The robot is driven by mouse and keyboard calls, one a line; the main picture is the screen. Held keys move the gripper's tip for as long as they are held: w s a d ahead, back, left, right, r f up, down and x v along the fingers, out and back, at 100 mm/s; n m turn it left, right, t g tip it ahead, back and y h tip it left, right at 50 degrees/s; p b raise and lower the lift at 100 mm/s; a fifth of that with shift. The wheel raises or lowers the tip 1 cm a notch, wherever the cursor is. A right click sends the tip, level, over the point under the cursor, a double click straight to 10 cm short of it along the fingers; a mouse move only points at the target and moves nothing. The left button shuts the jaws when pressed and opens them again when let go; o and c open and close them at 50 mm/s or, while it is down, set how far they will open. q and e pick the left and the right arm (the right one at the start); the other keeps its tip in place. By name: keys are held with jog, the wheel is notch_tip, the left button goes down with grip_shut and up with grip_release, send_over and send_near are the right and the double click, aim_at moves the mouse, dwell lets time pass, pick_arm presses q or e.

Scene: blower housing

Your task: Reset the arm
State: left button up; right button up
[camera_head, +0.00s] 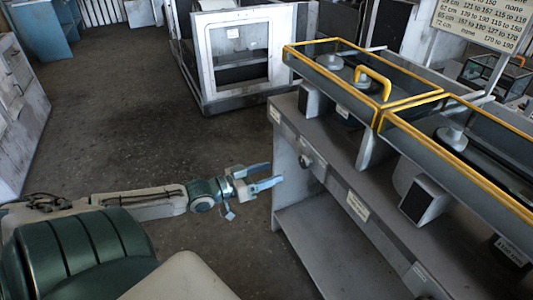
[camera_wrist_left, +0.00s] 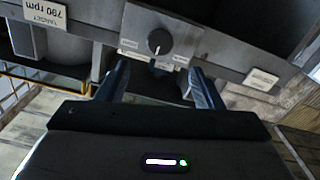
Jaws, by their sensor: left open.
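My left gripper (camera_head: 274,174) comes in from the left and is open, its two blue fingers apart with nothing between them. It is in the air just left of the grey bench, level with the bench's front panel. The wrist view shows the same open fingers (camera_wrist_left: 160,72) pointing toward a dark round knob (camera_wrist_left: 158,41) on a light plate. The fingertips look apart from the knob. In the head view the knob (camera_head: 306,161) is on the bench front, right of the gripper. My right gripper is not in view.
The grey bench (camera_head: 345,185) carries yellow-edged clear housings (camera_head: 350,78), one with a yellow handle (camera_head: 373,80). A white-framed cabinet (camera_head: 238,55) stands behind. An upside-down label (camera_wrist_left: 45,14) reads target 790 rpm. The floor (camera_head: 120,120) left of the bench is clear.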

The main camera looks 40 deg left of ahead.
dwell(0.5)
